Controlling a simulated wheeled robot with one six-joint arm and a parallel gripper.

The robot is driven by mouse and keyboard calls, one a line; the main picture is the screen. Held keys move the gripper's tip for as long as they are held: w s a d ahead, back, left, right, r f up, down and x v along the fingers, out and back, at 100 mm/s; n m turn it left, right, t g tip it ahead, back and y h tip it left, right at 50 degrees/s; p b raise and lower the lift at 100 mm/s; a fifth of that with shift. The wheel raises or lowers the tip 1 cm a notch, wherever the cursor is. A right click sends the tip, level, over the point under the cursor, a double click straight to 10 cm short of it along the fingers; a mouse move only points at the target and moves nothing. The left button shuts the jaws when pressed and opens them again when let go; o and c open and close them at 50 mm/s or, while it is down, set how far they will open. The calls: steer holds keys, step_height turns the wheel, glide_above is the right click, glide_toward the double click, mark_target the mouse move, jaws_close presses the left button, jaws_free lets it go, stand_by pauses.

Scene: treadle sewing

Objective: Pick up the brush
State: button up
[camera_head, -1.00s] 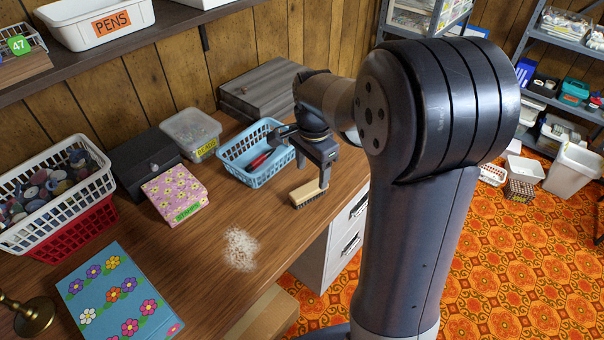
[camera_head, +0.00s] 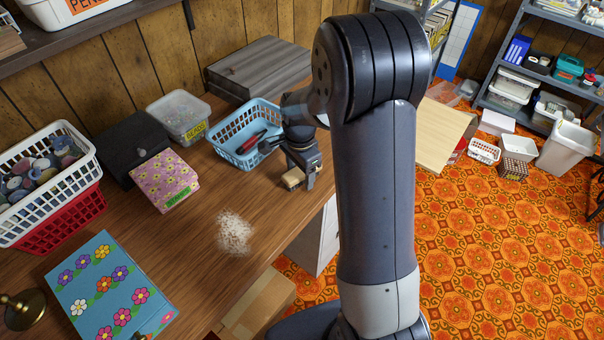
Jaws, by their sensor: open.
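The brush (camera_head: 291,179), a small block with a tan top, lies on the wooden desk (camera_head: 205,265) near its right edge, just in front of the blue basket. My gripper (camera_head: 303,176) is right at the brush, pointing down, with its jaws open. One finger is seen to the right of the brush's visible end. The gripper hides the rest of the brush, and I cannot tell whether the fingers touch it.
The blue basket (camera_head: 226,148) holding a red-handled tool stands close behind the gripper. A clear beads box (camera_head: 178,115), a flowered box (camera_head: 164,182) and a pale scattered patch (camera_head: 234,232) are further left. The desk between is mostly clear.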

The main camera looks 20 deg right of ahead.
mark_target(300, 171)
steer(key=shift+f, duration=0.2)
steer(key=shift+c, duration=0.5)
steer(key=c, duration=1)
step_height(300, 171, up, 10)
steer(key=shift+r+p, duration=0.1)
steer(key=shift+p, duration=0.25)
